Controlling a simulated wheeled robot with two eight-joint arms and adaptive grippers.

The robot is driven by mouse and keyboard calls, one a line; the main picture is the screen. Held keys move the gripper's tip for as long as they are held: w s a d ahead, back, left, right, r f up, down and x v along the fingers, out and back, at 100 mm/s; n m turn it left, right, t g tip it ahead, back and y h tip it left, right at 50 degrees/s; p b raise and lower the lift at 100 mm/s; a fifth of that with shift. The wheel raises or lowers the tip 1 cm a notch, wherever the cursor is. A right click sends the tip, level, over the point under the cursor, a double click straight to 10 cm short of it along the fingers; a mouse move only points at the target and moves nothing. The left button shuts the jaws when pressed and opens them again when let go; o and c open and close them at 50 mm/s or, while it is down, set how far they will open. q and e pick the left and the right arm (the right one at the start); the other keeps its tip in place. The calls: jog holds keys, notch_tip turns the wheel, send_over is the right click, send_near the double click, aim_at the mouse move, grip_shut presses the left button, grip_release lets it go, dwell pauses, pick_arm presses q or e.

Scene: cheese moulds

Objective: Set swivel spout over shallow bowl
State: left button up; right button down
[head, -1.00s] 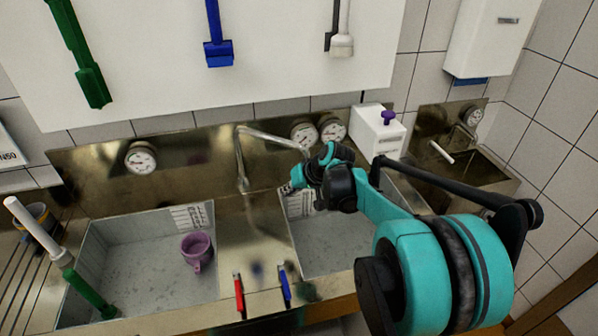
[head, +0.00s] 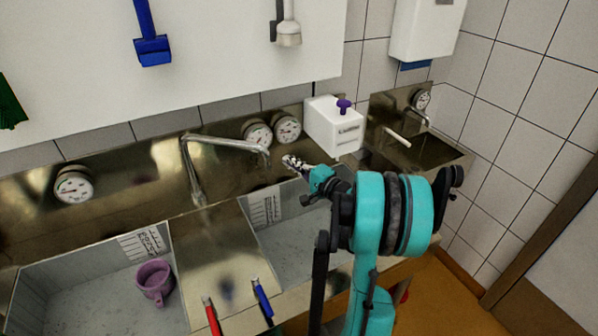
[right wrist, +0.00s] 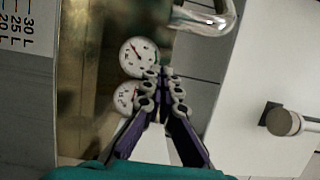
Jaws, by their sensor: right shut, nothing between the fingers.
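The swivel spout (head: 228,144) is a steel pipe rising from the ledge between two sink bowls. Its arm points right, and its bent-down end hangs toward the right bowl's back edge. The left bowl (head: 75,285) and the right bowl (head: 315,235) both have volume scales on their back walls; I cannot tell which is shallower. My right gripper (head: 291,161) is shut and empty, just right of the spout's end and apart from it. In the right wrist view, the gripper (right wrist: 163,78) shows below the spout's curved end (right wrist: 205,20). My left gripper is out of view.
A purple jug (head: 154,281) stands in the left bowl. Red (head: 211,316) and blue (head: 262,300) levers sit at the front ledge. Round gauges (head: 287,127) and a white box (head: 333,126) with a purple knob are at the back wall behind my right gripper.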

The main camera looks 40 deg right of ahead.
jog(key=a, duration=0.1)
jog(key=w+a+b, duration=0.1)
jog(key=w+a, duration=0.1)
jog(key=a, duration=0.1)
jog(key=shift+s, duration=0.15)
dwell(0.4)
